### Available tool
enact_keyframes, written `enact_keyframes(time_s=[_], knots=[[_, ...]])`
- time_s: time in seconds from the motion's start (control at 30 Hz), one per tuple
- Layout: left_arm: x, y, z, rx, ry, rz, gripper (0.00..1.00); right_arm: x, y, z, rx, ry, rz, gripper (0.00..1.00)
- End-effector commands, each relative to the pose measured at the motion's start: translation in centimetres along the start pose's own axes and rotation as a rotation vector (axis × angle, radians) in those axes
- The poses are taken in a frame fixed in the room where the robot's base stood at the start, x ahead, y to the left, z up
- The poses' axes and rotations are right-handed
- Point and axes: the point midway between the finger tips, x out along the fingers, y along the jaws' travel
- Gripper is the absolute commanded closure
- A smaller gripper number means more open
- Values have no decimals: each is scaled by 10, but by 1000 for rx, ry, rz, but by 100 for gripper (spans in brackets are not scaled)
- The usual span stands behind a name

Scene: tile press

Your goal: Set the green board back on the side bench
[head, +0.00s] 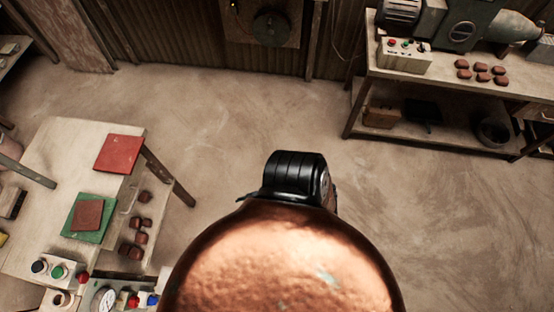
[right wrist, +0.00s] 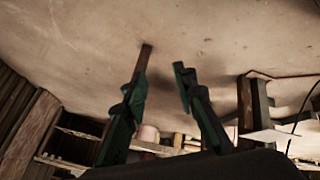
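The green board (head: 106,216) lies flat on the pale bench (head: 50,165) at the left of the head view. A brown square tile (head: 88,214) lies on it and covers its middle. My right gripper (right wrist: 163,72) is open in the right wrist view, its two fingers apart with only floor visible between their tips. In the head view my copper-coloured and black arm parts fill the lower middle and I cannot make out the fingers. The right gripper is well away from the board. My left gripper is not in view.
A red board (head: 118,153) lies at the bench's far corner. Several brown lumps (head: 139,238) sit on a lower shelf beside it. Button boxes (head: 50,270) stand at the front. Another bench (head: 440,75) with machinery stands at the back right. The floor between is clear.

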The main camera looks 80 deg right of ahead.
Motion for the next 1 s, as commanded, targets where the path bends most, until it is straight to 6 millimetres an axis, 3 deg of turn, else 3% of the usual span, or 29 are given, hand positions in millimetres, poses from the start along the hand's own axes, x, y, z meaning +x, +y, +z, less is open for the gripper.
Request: enact_keyframes(time_s=[0.03,0.1,0.2,0.33,0.4,0.5,1.0], knots=[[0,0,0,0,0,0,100,-3,-35,40,75,-92,-40,74],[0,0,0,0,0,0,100,-12,-77,88,169,-209,-85,74],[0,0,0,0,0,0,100,-31,-131,142,277,-355,-139,74],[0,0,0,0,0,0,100,-56,-180,184,368,-486,-184,74],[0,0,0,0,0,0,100,-65,-196,195,396,-526,-196,74],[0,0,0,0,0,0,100,-71,-206,203,414,-553,-205,74],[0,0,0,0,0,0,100,-71,-206,204,414,-554,-205,74]])
